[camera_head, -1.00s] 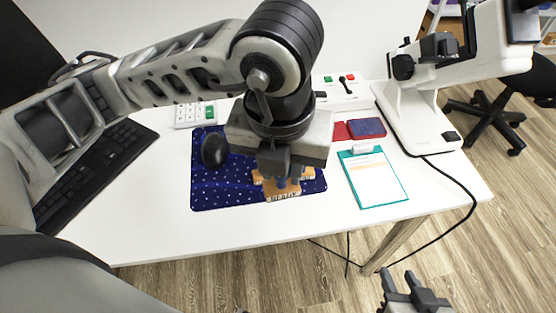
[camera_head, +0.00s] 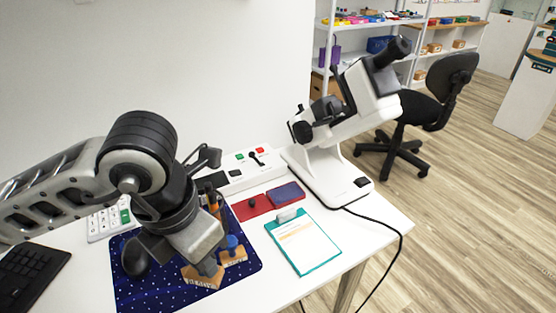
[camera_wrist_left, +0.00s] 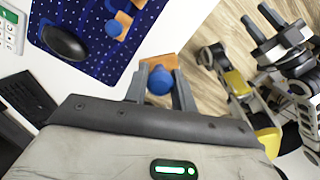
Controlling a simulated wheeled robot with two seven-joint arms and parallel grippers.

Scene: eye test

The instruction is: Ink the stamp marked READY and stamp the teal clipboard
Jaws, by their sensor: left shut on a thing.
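My left gripper (camera_head: 208,266) is shut on the blue knob of a wooden stamp (camera_head: 200,280). Its front has dark lettering, too small to read surely. In the left wrist view, the blue knob (camera_wrist_left: 160,80) sits between the fingers, with the wooden block behind it. A second stamp (camera_head: 234,257) with a blue knob stands on the mat just right of the held one. The teal clipboard (camera_head: 318,262) lies on the table to the right, with a white sheet. A blue pad (camera_head: 286,193) lies beside a red panel (camera_head: 248,210), behind the clipboard. My right gripper (camera_wrist_left: 261,25) is open and empty.
The dark blue dotted mat (camera_head: 135,285) lies under the stamps. A white microscope (camera_head: 330,175) stands right of the pad, its cable running past the clipboard. A switch box (camera_head: 235,173) stands at the back; a calculator (camera_head: 108,220) and keyboard (camera_head: 25,280) are left.

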